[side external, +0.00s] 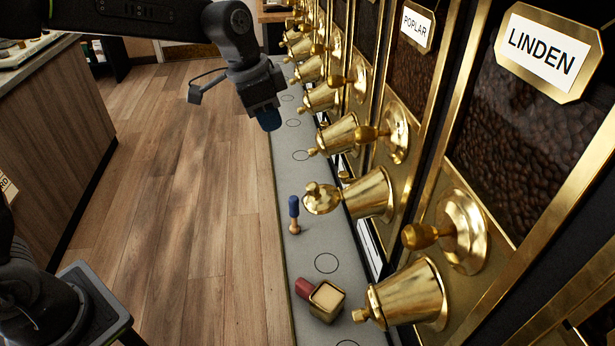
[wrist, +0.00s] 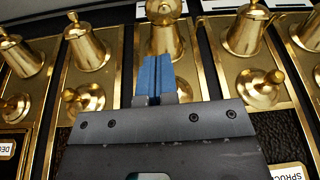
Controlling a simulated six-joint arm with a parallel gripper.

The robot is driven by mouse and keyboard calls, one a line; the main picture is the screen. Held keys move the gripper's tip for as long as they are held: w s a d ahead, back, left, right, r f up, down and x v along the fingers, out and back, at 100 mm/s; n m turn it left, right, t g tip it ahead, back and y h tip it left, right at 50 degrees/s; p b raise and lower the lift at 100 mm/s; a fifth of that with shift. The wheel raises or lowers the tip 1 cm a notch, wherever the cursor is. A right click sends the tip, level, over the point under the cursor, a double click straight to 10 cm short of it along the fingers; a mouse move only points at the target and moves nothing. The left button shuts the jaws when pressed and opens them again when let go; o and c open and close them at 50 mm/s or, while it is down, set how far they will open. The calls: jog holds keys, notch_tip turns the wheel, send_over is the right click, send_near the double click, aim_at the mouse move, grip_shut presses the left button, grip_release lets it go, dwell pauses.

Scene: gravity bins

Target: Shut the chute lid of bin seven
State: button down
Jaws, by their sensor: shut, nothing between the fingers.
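My gripper (side external: 269,120) hangs at the upper middle of the side view, blue fingertips pointing down, over the ledge beside the row of chutes. It is shut and empty. In the wrist view the closed fingers (wrist: 155,78) lie in front of a middle brass chute (wrist: 165,38), partly hiding it; I cannot tell whether they touch or whether its lid is open. Brass chutes with knobbed lids line the bins. The chute below POPLAR (side external: 355,196) has a rounded, knobbed end piece that looks tilted. No bin number is readable, so I cannot tell which is bin seven.
A grey ledge (side external: 262,205) with circle marks runs under the chutes. A blue-topped wooden-handled tool (side external: 294,213) and a brass scoop-like box with red handle (side external: 325,299) rest on it. Brass turning knobs (side external: 428,235) stick out beside the chutes. The wooden floor is clear.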

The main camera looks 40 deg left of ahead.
aim_at(308, 186)
jog(key=shift+m, duration=0.6)
jog(key=x, duration=0.5)
jog(key=w+x, duration=0.1)
jog(key=x, duration=0.5)
jog(key=w+d+x, duration=0.1)
jog(key=x, duration=0.5)
jog(key=shift+d+r, duration=0.15)
jog(key=shift+r, duration=0.05)
jog(key=shift+f, duration=0.25)
jog(key=shift+s+a+f, duration=0.25)
jog(key=shift+a+f, duration=0.05)
jog(key=shift+f, duration=0.3)
jog(key=shift+s+a+f, duration=0.25)
jog(key=shift+f, duration=0.3)
notch_tip(308, 186, down, 9)
jog(key=shift+w+d, duration=0.4)
jog(key=shift+f, duration=0.15)
